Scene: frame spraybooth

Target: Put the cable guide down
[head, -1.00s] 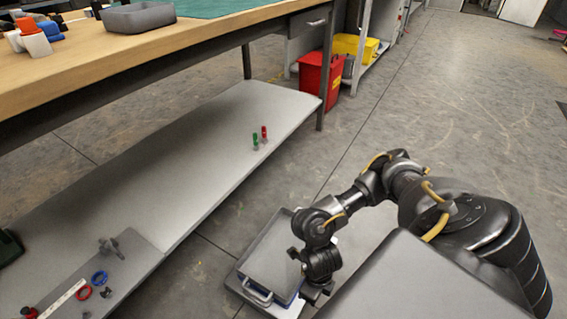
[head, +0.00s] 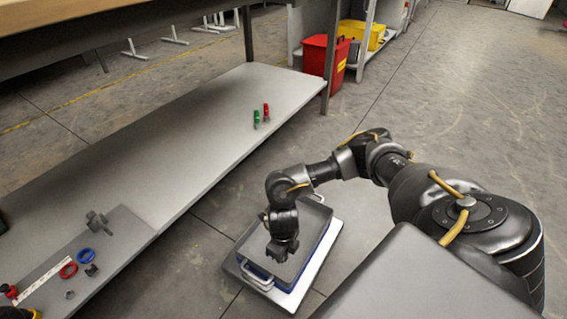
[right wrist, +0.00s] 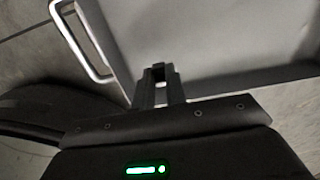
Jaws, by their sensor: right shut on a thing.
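My right gripper (head: 281,252) points down over a grey tray (head: 312,222) with metal handles. In the right wrist view its fingers (right wrist: 158,82) are shut on a small dark piece (right wrist: 158,70), likely the cable guide. The piece shows only partly between the fingertips, over the tray's grey floor (right wrist: 215,40). I cannot tell whether it touches the tray. In the head view the gripper hides it. My left gripper is not in view.
The tray has a blue lower edge and stands on a pale board (head: 240,272). A grey shelf (head: 170,145) on the left carries green and red markers (head: 261,116), a red ring (head: 68,270), a blue ring (head: 86,255) and a grey fitting (head: 97,220). A red bin (head: 325,60) stands behind.

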